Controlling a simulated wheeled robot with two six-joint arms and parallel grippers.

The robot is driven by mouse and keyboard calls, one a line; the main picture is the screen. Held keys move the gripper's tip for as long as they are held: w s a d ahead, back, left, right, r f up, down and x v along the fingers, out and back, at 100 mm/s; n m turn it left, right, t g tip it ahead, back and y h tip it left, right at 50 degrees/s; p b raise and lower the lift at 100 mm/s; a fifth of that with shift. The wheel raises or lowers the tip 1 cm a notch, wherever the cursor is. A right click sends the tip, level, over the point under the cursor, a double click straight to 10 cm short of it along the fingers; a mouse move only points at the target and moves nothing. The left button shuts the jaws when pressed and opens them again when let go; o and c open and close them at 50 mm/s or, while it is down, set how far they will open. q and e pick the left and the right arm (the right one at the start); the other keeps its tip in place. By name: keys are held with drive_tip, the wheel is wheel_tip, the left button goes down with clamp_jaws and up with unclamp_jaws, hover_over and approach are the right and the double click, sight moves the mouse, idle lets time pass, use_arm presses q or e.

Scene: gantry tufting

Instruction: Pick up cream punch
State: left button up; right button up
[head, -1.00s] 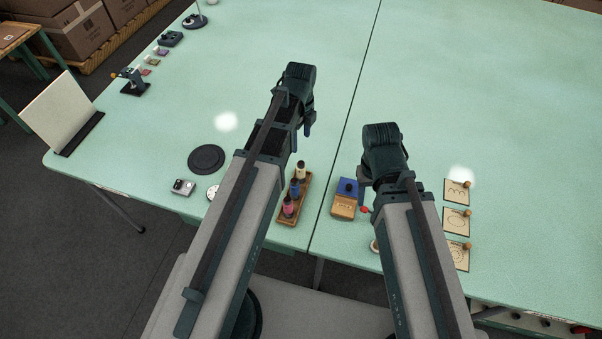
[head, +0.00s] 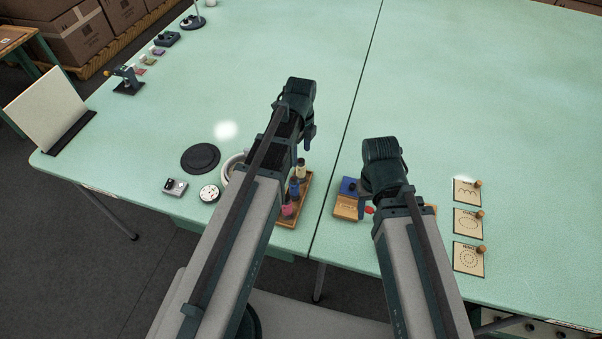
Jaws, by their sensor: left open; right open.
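The cream punch (head: 300,166) stands at the far end of a wooden rack (head: 302,212), its dark top showing. A blue punch (head: 294,187) and a pink punch (head: 287,209) stand nearer in the same rack. My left arm partly covers the rack's left side. My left gripper (head: 308,138) is open, just beyond the cream punch in the picture and apart from it; its fingers are mostly hidden behind the wrist. My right gripper (head: 372,192) is open beside the blue-and-wood block, its fingertips mostly hidden by its own arm.
A blue pad (head: 349,187) and wooden block (head: 346,207) lie right of the rack, with a red knob beside them. Pattern cards (head: 467,223) lie at right. A black disc (head: 200,159), pale ring (head: 233,166) and small dial (head: 209,193) lie left.

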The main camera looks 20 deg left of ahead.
sight(301, 160)
use_arm(q)
wheel_tip(301, 160, down, 5)
drive_tip(key=b, duration=0.4)
drive_tip(key=shift+s+r, duration=0.1)
drive_tip(key=shift+s, duration=0.05)
drive_tip(key=shift+r, duration=0.1)
drive_tip(key=shift+c, duration=0.2)
clamp_jaws()
